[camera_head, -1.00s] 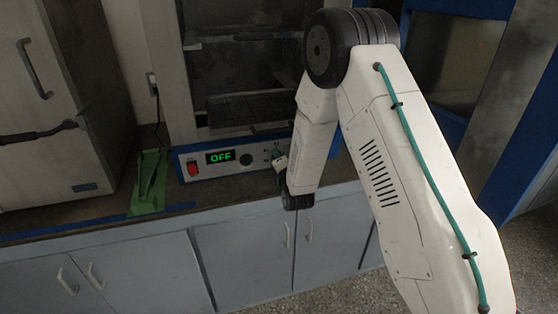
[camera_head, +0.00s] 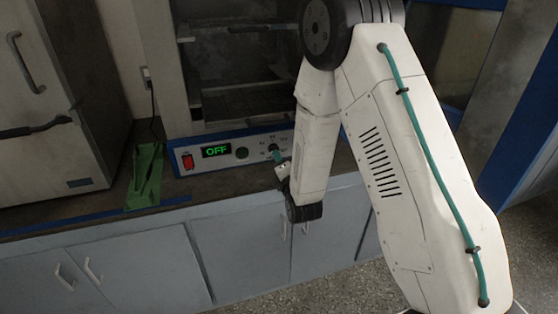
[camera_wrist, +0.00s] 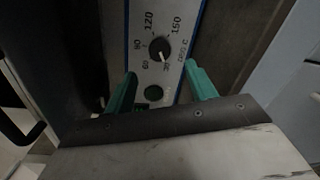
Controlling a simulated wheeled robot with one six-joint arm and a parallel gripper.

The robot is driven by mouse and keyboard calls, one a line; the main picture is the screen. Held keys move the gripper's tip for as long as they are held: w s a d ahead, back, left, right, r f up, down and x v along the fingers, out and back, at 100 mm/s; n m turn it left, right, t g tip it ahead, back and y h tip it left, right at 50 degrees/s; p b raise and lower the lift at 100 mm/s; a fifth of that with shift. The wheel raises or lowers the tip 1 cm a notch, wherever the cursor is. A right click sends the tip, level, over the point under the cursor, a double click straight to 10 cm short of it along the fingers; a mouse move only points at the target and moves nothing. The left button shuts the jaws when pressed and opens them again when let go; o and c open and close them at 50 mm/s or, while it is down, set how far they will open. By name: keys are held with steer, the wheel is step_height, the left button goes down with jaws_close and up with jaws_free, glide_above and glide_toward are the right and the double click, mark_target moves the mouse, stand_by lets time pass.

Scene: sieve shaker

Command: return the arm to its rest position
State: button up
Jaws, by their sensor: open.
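My gripper (camera_wrist: 160,90) shows in the wrist view as two teal fingers held apart, with nothing between them. In the head view my gripper (camera_head: 280,163) is small and partly hidden by my arm, in front of the right part of the panel (camera_head: 262,157). The panel display (camera_head: 216,151) reads OFF in green, left of a dark knob (camera_head: 241,153). A red switch (camera_head: 188,161) is at its left end.
The panel belongs to a cabinet with a dark chamber (camera_head: 240,75) and shelves, on a counter with blue-grey doors (camera_head: 240,250). A green object (camera_head: 146,178) lies on the counter to the left. A large pale cabinet (camera_head: 50,110) stands at the far left. Speckled floor is clear at lower right.

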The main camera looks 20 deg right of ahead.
stand_by(0.4)
steer(key=shift+r, duration=0.3)
steer(key=s+d+r+m+g+y, duration=0.1)
steer(key=s+r+m+g, duration=0.7)
steer(key=s+r+m, duration=0.4)
steer(key=s+r+m+g, duration=0.2)
steer(key=s+r+m, duration=0.1)
steer(key=s, duration=0.6)
steer(key=s+d+r+m+g, duration=0.1)
steer(key=s+r+m+g, duration=0.2)
steer(key=s, duration=0.7)
steer(key=s+d+r+m+g, duration=0.1)
steer(key=s+r+m+g, duration=0.2)
steer(key=s, duration=0.7)
steer(key=shift+d+m, duration=0.25)
steer(key=shift+m, duration=0.25)
